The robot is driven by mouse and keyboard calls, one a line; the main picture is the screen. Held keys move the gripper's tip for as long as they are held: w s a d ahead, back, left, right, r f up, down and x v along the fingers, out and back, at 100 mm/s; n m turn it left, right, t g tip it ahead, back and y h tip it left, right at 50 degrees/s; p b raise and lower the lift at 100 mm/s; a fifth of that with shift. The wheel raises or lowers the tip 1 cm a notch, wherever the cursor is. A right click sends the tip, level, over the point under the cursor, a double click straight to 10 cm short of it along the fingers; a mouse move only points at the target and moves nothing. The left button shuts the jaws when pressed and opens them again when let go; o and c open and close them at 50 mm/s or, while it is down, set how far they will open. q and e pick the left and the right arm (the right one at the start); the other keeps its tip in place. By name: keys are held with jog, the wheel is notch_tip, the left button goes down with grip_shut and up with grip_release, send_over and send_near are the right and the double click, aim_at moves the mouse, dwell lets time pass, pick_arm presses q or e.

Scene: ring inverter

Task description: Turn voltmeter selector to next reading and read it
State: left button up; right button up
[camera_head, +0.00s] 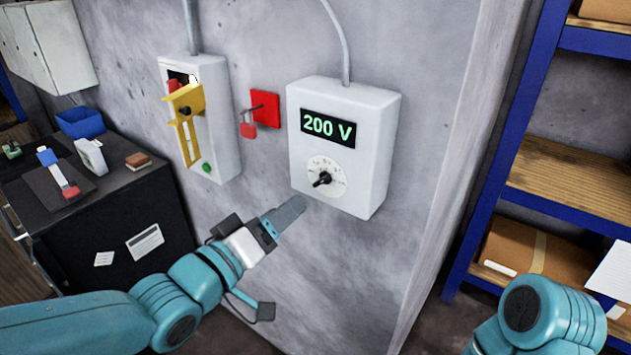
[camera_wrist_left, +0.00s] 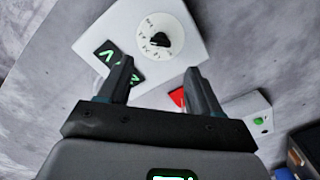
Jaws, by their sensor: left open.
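The voltmeter (camera_head: 375,150) is a white box on the grey wall. Its display (camera_head: 328,127) reads "200 V" in green. Below it is a white dial with a black selector knob (camera_head: 322,179). The knob (camera_wrist_left: 160,40) also shows in the left wrist view, beyond the fingers. My left gripper (camera_head: 292,211) is just below and left of the dial, apart from the knob. In the left wrist view its two fingers (camera_wrist_left: 160,85) are spread with nothing between them. My right arm shows at the bottom right, but its gripper is out of view.
Left of the voltmeter are a red plate with a red padlock (camera_head: 249,128) and a white switch box (camera_head: 215,120) with a yellow lever. A black cabinet (camera_head: 115,215) with small items stands at the left. Blue-framed shelves (camera_head: 560,190) stand at the right.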

aim_at(318, 184)
pick_arm(q)
jog(key=p+x, duration=0.2)
jog(key=x, duration=0.6)
jog(key=shift+w+d+r, duration=0.1)
jog(key=shift+w+d, duration=0.1)
jog(key=shift+w, duration=0.1)
jog(key=shift+w+d, duration=0.35)
jog(key=shift+w, duration=0.2)
